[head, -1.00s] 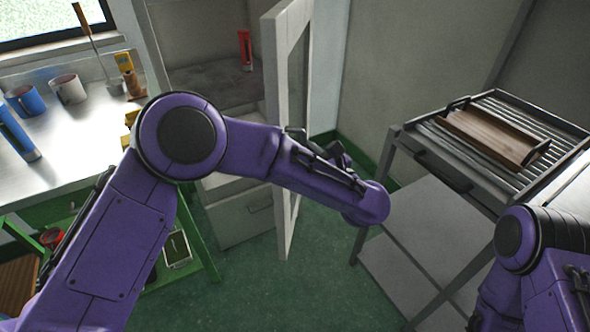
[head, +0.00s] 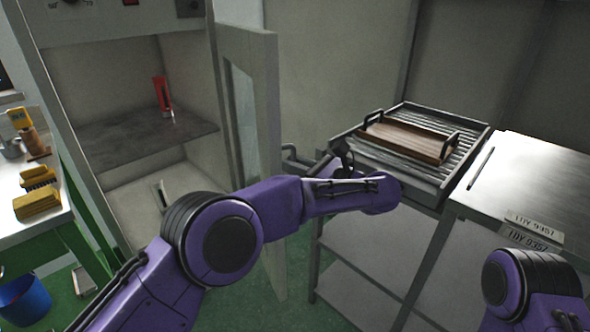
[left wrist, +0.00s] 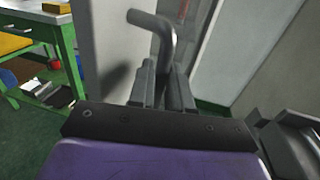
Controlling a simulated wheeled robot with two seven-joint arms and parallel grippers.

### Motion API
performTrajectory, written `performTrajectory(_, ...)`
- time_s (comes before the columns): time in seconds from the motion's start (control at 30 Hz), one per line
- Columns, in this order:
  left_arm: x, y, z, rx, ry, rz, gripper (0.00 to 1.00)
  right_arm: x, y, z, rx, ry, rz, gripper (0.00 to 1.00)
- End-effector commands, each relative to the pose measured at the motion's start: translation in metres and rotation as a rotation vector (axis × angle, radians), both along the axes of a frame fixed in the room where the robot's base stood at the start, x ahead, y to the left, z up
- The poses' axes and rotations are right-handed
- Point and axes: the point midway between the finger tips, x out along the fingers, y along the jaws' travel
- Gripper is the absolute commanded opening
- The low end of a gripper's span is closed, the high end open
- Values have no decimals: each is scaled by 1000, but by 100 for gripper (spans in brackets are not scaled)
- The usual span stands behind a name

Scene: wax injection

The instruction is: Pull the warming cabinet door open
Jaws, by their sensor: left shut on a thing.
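The warming cabinet door (head: 263,110) is a grey framed panel with a window and stands swung open from the cabinet (head: 105,85). Its bent metal handle (head: 292,157) sticks out to the right of the door. My left gripper (head: 318,163) is shut on this handle, its fingers partly hidden by my wrist. In the left wrist view the handle (left wrist: 160,32) rises from between the two gripper fingers (left wrist: 165,85), with the pale door panel (left wrist: 105,50) beside it. My right arm shows at the lower right, but its gripper is out of view.
A red tube (head: 162,93) stands on the cabinet shelf (head: 150,135). A slatted rack (head: 462,160) with a wooden tray (head: 405,143) is right of the door, beside a metal-topped surface (head: 535,180). The workbench (head: 55,218) with yellow blocks is at left.

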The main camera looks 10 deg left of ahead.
Motion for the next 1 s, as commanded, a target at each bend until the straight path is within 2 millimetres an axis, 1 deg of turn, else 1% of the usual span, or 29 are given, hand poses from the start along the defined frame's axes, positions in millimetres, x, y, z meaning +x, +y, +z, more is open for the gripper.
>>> performTrajectory(0.03, 3, 4, 5, 7, -10, 4, 0, 0, 0, 0, 0, 0, 0, 83)
performTrajectory(0.3, 3, 4, 7, 9, -13, 3, 0, 0, 0, 1, 0, 0, 0, 83)
performTrajectory(0.33, 4, 4, 7, 9, -13, 3, 25, 0, 0, 1, 0, 0, 0, 83)
performTrajectory(0.37, 4, 4, 7, 8, -12, 3, 35, 0, 0, 1, 0, 0, 0, 83)
performTrajectory(0.67, 1, -5, 4, 4, -7, -6, 35, 0, 0, 0, 0, 0, 0, 83)
performTrajectory(0.77, -4, -20, 3, 5, -9, -9, 35, 0, 0, -3, 0, 0, 0, 83)
performTrajectory(0.8, -8, -29, 2, 5, -9, -10, 35, 0, 0, -4, 0, 0, 0, 83)
performTrajectory(0.9, -15, -43, -1, -1, -7, -5, 35, 0, 0, -11, 0, 0, 0, 83)
performTrajectory(1.0, -19, -52, 1, 3, -5, -2, 35, 0, 0, -14, 0, 0, 0, 83)
